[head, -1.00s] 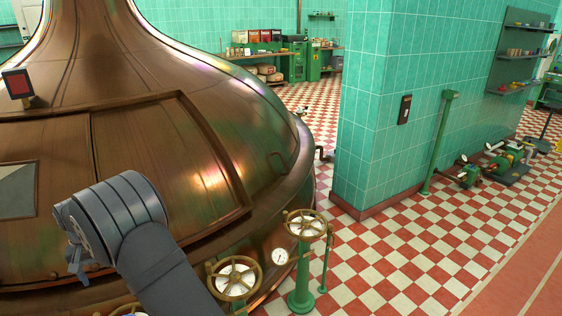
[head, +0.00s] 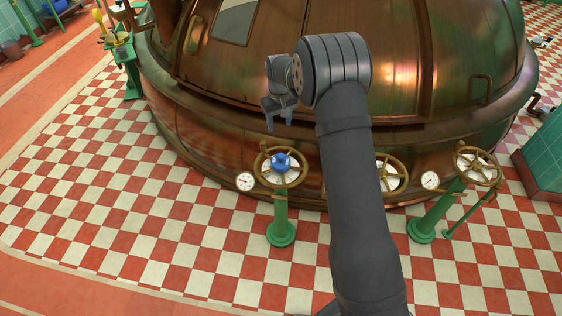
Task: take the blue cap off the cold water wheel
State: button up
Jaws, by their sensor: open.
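A blue cap (head: 281,161) sits at the hub of the leftmost wheel (head: 300,177), which has a brass rim, a pale face and a green pedestal. My gripper (head: 279,122) is open and empty, fingers pointing down. In the picture it appears just above the blue cap, apart from it; how far apart in depth I cannot tell.
A second brass wheel (head: 398,181) is partly hidden behind my arm, and a third wheel (head: 477,165) stands to the right. Round gauges (head: 245,181) sit by the wheels. The large copper kettle (head: 240,90) rises behind them. The checkered floor (head: 120,190) at left is clear.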

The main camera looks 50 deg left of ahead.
send_over(281, 156)
jog(key=a, duration=0.1)
notch_tip(281, 156, down, 12)
jog(key=shift+r, duration=0.2)
jog(key=f, duration=0.2)
jog(key=d+f, duration=0.1)
jog(key=f, duration=0.1)
jog(key=shift+f, duration=0.25)
jog(key=shift+w+f, duration=0.1)
jog(key=shift+f, duration=0.25)
grip_shut()
